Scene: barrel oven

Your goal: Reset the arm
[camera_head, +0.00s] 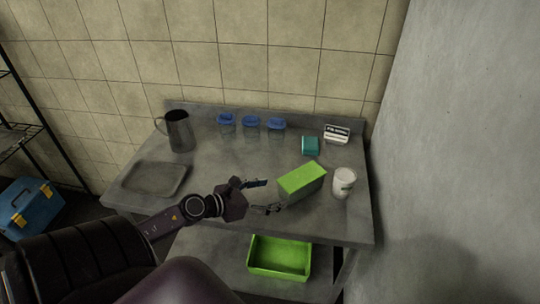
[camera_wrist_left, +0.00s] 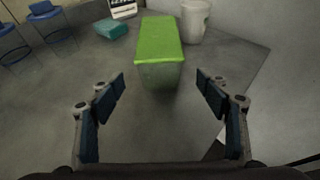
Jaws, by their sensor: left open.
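My left gripper (camera_head: 262,196) reaches in from the left over the front part of the grey table (camera_head: 225,175). In the left wrist view its two fingers (camera_wrist_left: 160,95) are spread apart with nothing between the tips. A box with a green top (camera_head: 302,180) stands on the table just past the fingertips; in the left wrist view the green-topped box (camera_wrist_left: 158,45) lies straight ahead, apart from the fingers. My right gripper is in neither view.
A white cup (camera_head: 344,182) stands right of the box. Behind are a teal block (camera_head: 310,145), a black-and-white sign (camera_head: 337,134), blue-lidded jars (camera_head: 251,124) and a metal pitcher (camera_head: 179,131). A grey tray (camera_head: 154,179) lies left. A green bin (camera_head: 279,258) sits below. A wall closes the right.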

